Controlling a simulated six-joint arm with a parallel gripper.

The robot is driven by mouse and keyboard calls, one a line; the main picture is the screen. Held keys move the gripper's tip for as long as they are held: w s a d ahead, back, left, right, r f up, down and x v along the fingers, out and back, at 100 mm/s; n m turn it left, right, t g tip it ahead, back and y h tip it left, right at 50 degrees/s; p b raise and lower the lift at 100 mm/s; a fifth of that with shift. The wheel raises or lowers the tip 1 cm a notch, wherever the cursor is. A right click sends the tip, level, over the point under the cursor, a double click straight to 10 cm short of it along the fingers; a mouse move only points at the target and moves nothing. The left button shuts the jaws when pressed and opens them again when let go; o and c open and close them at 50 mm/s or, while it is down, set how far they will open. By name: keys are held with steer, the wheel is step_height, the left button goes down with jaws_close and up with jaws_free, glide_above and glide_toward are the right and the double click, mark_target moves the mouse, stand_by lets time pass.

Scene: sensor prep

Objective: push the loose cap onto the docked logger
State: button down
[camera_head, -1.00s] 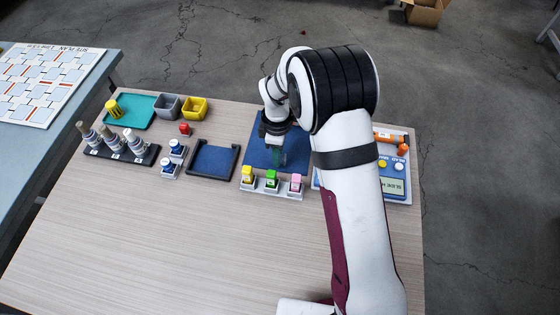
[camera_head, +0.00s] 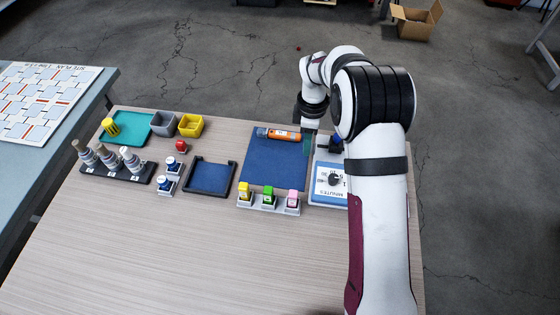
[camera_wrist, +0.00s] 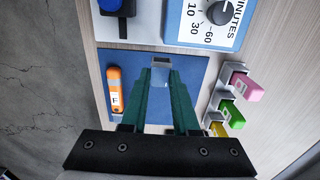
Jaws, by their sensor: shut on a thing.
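My gripper (camera_wrist: 161,78) is shut on a small pale grey, partly clear piece (camera_wrist: 160,73), perhaps the loose cap, between its green fingers. In the head view my gripper (camera_head: 308,146) hangs at the right edge of the blue mat (camera_head: 272,170), left of the panel. Beside the mat a white dock (camera_head: 268,204) holds yellow (camera_head: 244,190), green (camera_head: 268,195) and pink (camera_head: 292,198) upright pieces. I cannot tell which piece is the docked logger.
An orange cylinder marked F (camera_wrist: 115,92) lies on the mat. A panel with a minutes dial (camera_head: 335,180) is partly behind my arm. At left are a dark empty tray (camera_head: 209,177), blue-topped pieces, a bottle rack (camera_head: 115,170) and bins. The table's front left is clear.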

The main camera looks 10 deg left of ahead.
steer(key=w+d+r, duration=0.2)
steer(key=w+d, duration=0.4)
steer(key=d, duration=0.6)
steer(key=shift+a+f, duration=0.2)
steer(key=shift+f, duration=3.35)
steer(key=shift+d, duration=1.3)
steer(key=shift+c, duration=1.8)
jaws_free()
steer(key=shift+r, duration=0.3)
step_height(320, 180, up, 6)
steer(key=shift+r, duration=0.25)
